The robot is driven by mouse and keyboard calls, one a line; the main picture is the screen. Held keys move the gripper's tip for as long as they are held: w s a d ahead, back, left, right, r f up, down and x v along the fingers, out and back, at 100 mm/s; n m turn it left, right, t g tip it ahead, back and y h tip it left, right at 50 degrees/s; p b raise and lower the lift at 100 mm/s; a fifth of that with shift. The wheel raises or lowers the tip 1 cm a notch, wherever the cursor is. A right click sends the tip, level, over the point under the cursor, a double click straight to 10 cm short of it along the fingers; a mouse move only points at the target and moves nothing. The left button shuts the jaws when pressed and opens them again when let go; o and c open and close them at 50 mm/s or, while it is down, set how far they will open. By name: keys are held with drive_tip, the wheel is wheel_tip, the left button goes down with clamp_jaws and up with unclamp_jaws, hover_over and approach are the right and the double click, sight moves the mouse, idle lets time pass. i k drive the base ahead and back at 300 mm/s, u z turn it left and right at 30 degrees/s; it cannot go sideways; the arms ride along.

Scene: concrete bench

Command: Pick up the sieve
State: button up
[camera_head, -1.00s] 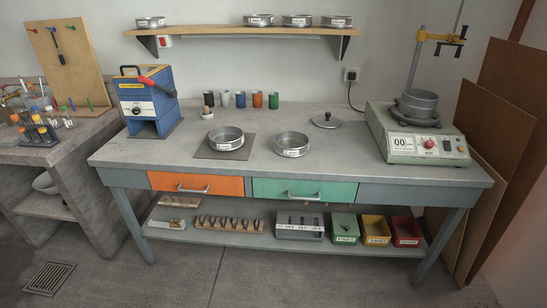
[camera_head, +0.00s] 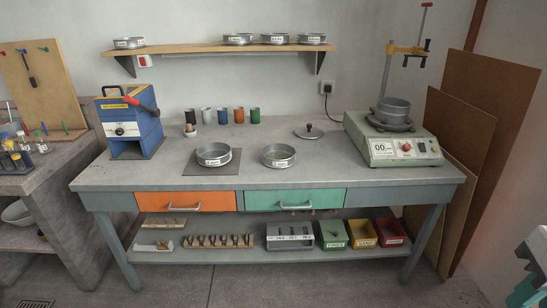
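Several round metal sieves are in view, and the frames do not show which one the task means. One labelled sieve (camera_head: 214,155) sits on a dark square mat (camera_head: 194,166) on the concrete bench. A second sieve (camera_head: 279,156) stands on bare bench just right of the mat. A taller metal pan or sieve (camera_head: 392,110) sits on the green sieve shaker (camera_head: 385,150) at the right. More sieves stand on the wall shelf, one at its left (camera_head: 129,43) and three toward its right (camera_head: 275,39). My gripper is not in view.
A lid with a knob (camera_head: 308,132) lies behind the second sieve. Several coloured cups (camera_head: 223,116) line the back. A blue machine (camera_head: 130,123) stands at the left. The bench (camera_head: 330,177) front is clear. A white and teal piece (camera_head: 527,275) shows at the lower right edge.

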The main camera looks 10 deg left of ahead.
sight(275, 156)
drive_tip(key=i, duration=1.55)
drive_tip(key=u, duration=0.05)
